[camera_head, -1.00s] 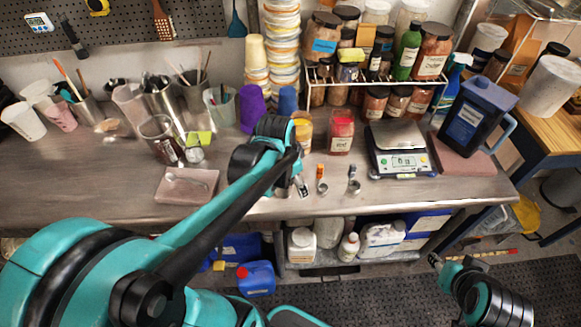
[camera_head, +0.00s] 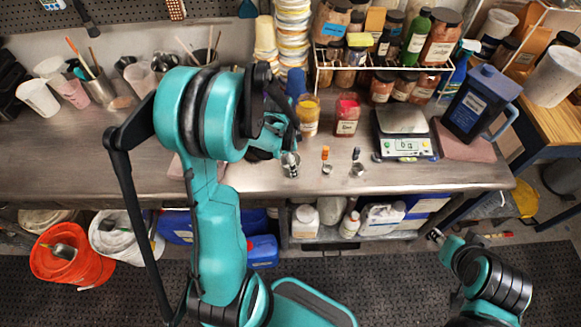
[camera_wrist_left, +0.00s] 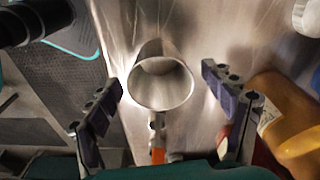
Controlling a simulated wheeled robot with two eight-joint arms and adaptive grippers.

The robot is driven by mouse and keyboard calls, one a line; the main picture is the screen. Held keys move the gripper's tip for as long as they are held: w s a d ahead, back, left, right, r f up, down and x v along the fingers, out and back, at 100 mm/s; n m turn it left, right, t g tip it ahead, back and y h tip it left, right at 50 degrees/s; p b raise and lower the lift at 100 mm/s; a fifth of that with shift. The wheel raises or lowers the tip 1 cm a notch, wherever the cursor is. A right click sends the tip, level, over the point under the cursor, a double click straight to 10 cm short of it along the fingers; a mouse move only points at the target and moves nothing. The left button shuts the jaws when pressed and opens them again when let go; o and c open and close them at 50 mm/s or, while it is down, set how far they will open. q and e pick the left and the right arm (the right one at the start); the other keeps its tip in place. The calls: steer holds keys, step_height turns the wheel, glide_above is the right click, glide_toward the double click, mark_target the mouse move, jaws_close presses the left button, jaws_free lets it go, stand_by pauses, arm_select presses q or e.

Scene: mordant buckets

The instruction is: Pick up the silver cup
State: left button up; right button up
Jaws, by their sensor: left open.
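The silver cup (camera_head: 290,166) is a small metal cup near the front of the steel bench, right at my left gripper. In the left wrist view the cup (camera_wrist_left: 161,85) shows its round open mouth. My left gripper (camera_wrist_left: 168,100) is open, with one finger on each side of the cup and visible gaps to it. A metal tab and an orange piece (camera_wrist_left: 158,155) show just below the cup there; I cannot tell whether they are joined to it. My right gripper (camera_head: 436,236) is low at the right, off the bench, too small to read.
An orange-handled measuring spoon (camera_head: 326,154) and a dark-handled one (camera_head: 357,168) lie just right of the cup. A yellow jar (camera_head: 308,116) and a red jar (camera_head: 346,116) stand behind. A scale (camera_head: 404,146) is further right. The bench's front edge is close.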

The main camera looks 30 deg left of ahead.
arm_select(q)
steer(key=shift+f, duration=0.25)
steer(key=c, duration=1.2)
steer(key=shift+r, duration=0.15)
steer(key=shift+c, duration=0.3)
